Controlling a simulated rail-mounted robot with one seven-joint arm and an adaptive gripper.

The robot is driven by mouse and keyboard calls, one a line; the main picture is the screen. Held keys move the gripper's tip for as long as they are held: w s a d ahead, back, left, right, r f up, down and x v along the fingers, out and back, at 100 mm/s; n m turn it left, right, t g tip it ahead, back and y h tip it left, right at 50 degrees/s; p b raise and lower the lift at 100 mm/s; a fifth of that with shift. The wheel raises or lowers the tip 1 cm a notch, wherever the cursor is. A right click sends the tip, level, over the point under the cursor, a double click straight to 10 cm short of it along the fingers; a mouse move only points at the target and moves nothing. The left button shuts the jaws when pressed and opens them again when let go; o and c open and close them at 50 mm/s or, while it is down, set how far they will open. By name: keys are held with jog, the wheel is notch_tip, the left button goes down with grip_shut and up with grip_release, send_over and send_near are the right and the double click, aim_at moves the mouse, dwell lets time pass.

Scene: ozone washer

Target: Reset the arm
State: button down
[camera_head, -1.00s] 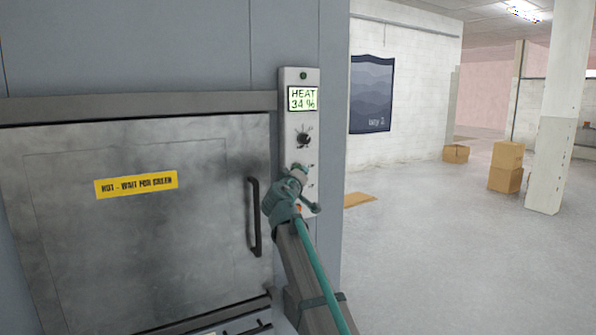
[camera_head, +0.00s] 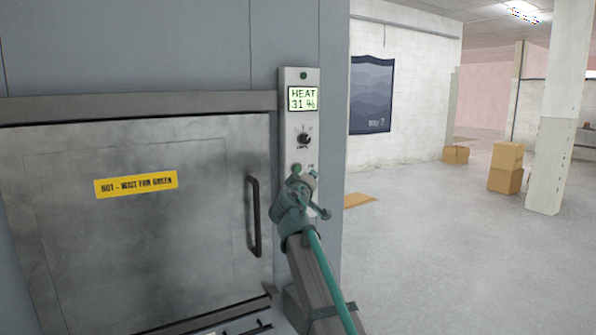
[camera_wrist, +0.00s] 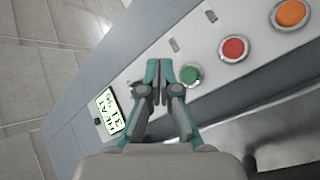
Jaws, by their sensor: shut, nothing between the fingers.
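My gripper (camera_wrist: 159,82) is shut and empty in the wrist view, its fingertips in front of the control panel beside the green button (camera_wrist: 190,74). I cannot tell whether it touches the panel. In the head view, my arm reaches up from the bottom to the panel (camera_head: 298,125) and hides its lower part. The panel carries a lit display (camera_head: 303,98) reading HEAT 31 %, which also shows in the wrist view (camera_wrist: 110,111). A red button (camera_wrist: 233,48) and an orange button (camera_wrist: 291,13) show in the wrist view.
The washer's metal door (camera_head: 130,240) is closed, with a dark handle (camera_head: 254,217) just left of my arm and a yellow hot-warning label (camera_head: 136,184). Cardboard boxes (camera_head: 505,168) stand far right. The floor on the right is mostly open.

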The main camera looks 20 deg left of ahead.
dwell(0.4)
